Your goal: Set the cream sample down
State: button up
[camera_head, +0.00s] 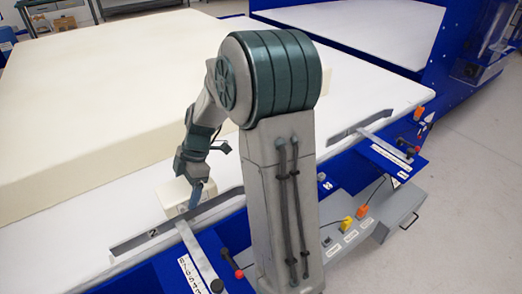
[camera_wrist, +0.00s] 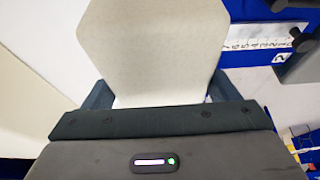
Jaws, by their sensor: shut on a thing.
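The cream sample (camera_wrist: 150,45) is a pale foam block that fills the middle of the wrist view, between the two dark fingers of my gripper (camera_wrist: 155,95). In the head view the sample (camera_head: 173,193) shows as a small cream block at the near edge of the white table top (camera_head: 110,215). My gripper (camera_head: 196,192) points down at it and is shut on it. Whether the sample's underside touches the table top cannot be told. My arm hides part of the area to its right.
A very large cream foam slab (camera_head: 100,100) covers much of the table behind the sample.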

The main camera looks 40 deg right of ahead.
jog(key=w+f, duration=0.2)
jog(key=w, duration=0.2)
jog(key=w+f+p, duration=0.1)
jog(key=w+f, duration=0.1)
jog(key=w, duration=0.1)
jog(key=w+f+p, duration=0.1)
jog(key=w+f, duration=0.2)
jog(key=w, duration=0.1)
jog(key=shift+w+d, duration=0.15)
jog(key=shift+w, duration=0.15)
jog(key=shift+f+p, duration=0.6)
jog(key=shift+f, duration=1.4)
jog(key=shift+f, duration=0.2)
jog(key=o, duration=0.9)
jog(key=shift+r, duration=0.1)
jog(key=shift+r, duration=0.1)
